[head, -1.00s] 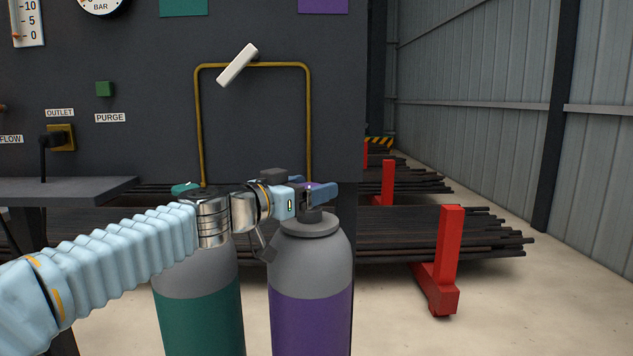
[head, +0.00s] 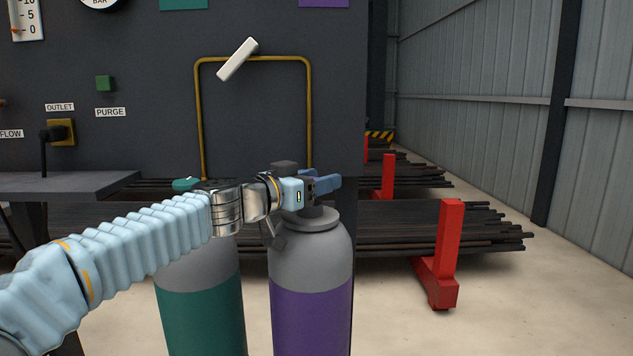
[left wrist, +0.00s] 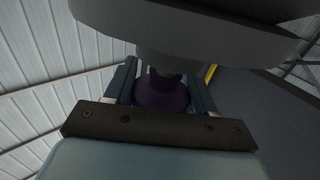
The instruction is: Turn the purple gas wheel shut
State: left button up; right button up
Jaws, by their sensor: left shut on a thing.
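The purple cylinder (head: 312,312) has a grey shoulder and stands upright on the floor. Its purple gas wheel (left wrist: 160,97) shows between the two fingers in the left wrist view. In the head view the wheel is hidden behind my gripper. My left gripper (head: 325,184) is at the top of this cylinder, coming in from the left, and is shut on the wheel. My right gripper is in neither view. How far the wheel is turned cannot be told.
A teal cylinder (head: 200,315) stands just left, below my left arm, with its teal wheel (head: 186,185) behind my wrist. A brass pipe (head: 308,115) and a white lever (head: 238,60) are on the dark panel behind. Steel bars on a red rack (head: 447,245) lie to the right.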

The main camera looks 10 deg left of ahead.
pick_arm(q)
jog(key=m+g+h+b, duration=0.2)
jog(key=h, duration=0.1)
jog(key=shift+f+m+b, duration=0.15)
jog(key=shift+m+b, duration=0.15)
jog(key=shift+b, duration=0.05)
jog(key=shift+s+d+r+m+g+h, duration=0.1)
jog(key=shift+s+d+m+g+h, duration=0.05)
jog(key=shift+m+g+h, duration=0.4)
jog(key=shift+s+d+r+m+g+h, duration=0.1)
jog(key=shift+m+g+h, duration=0.25)
jog(key=shift+g+h, duration=0.4)
jog(key=o, duration=1)
jog(key=b+v, duration=0.2)
jog(key=v, duration=1.1)
jog(key=shift+s+a+r+b, duration=0.15)
jog(key=shift+s+a+b, duration=0.15)
jog(key=shift+b, duration=0.05)
jog(key=shift+c, duration=0.2)
